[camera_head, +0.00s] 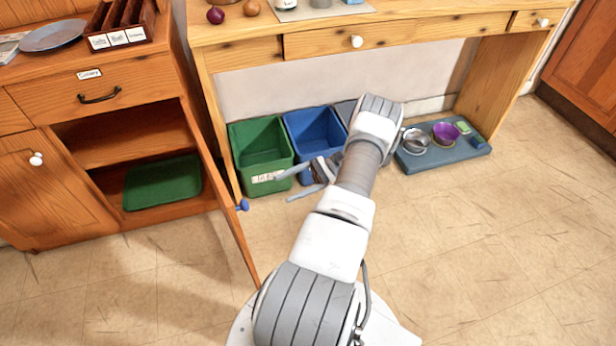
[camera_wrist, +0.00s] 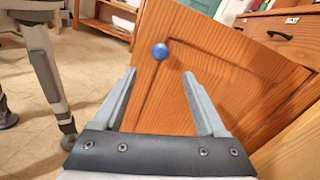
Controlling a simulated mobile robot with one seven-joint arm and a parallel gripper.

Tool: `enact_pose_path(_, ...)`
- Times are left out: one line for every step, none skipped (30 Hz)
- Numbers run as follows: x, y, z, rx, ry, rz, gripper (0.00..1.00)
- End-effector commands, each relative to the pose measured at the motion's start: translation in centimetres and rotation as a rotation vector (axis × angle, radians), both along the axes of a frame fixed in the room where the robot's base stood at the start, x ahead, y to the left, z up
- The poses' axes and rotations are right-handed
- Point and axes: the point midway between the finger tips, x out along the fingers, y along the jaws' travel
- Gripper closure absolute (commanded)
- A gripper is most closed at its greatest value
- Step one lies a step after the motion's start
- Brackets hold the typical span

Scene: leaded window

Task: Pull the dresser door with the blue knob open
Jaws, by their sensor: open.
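The dresser door (camera_wrist: 225,75) with the blue knob stands swung wide open. In the head view the door (camera_head: 228,205) shows nearly edge-on, and the cabinet interior is exposed. The blue knob (camera_head: 242,205) sticks out from the door's right side. It also shows in the wrist view (camera_wrist: 159,52), just beyond the fingertips and between them in the picture. My gripper (camera_head: 283,187) is open and empty, its fingers pointing left towards the door. In the head view a gap separates the fingertips from the knob. The wrist view also shows my gripper (camera_wrist: 158,73).
A green tray (camera_head: 163,182) lies inside the open cabinet. A green bin (camera_head: 262,150) and a blue bin (camera_head: 315,132) stand under the desk beside my gripper. A blue-grey mat (camera_head: 440,155) with bowls lies to the right. The floor in front is clear.

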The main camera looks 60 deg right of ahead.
Motion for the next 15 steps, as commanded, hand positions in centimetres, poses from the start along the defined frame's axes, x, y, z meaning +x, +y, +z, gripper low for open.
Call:
enact_pose_path(-0.4, -0.9, -0.1, -0.002, 0.000, -0.001, 0.26)
enact_pose_path(-0.6, -1.3, -0.2, -0.002, 0.000, -0.001, 0.26)
enact_pose_path(-0.9, -1.9, -0.1, -0.002, 0.000, -0.001, 0.26)
enact_pose_path(-1.1, -2.4, -0.1, -0.003, 0.000, -0.002, 0.26)
enact_pose_path(-1.4, -2.8, -0.1, -0.002, 0.000, -0.001, 0.26)
enact_pose_path(-1.6, -3.2, -0.2, -0.002, 0.000, -0.002, 0.26)
enact_pose_path(-1.7, -3.5, -0.2, -0.001, 0.001, -0.002, 0.26)
enact_pose_path(-1.9, -3.8, -0.2, -0.001, -0.001, -0.002, 0.26)
enact_pose_path(-2.0, -4.2, -0.1, -0.001, -0.001, -0.001, 0.26)
enact_pose_path(-2.1, -4.4, -0.1, -0.002, -0.001, -0.001, 0.26)
enact_pose_path(-2.2, -4.6, -0.1, -0.001, -0.001, -0.001, 0.26)
enact_pose_path(-2.3, -4.8, -0.1, 0.000, 0.000, -0.001, 0.26)
enact_pose_path(-2.4, -5.0, -0.1, 0.000, 0.000, -0.001, 0.26)
enact_pose_path(-2.5, -5.1, -0.1, 0.000, 0.000, -0.001, 0.26)
enact_pose_path(-2.5, -5.2, -0.1, 0.001, 0.001, -0.001, 0.26)
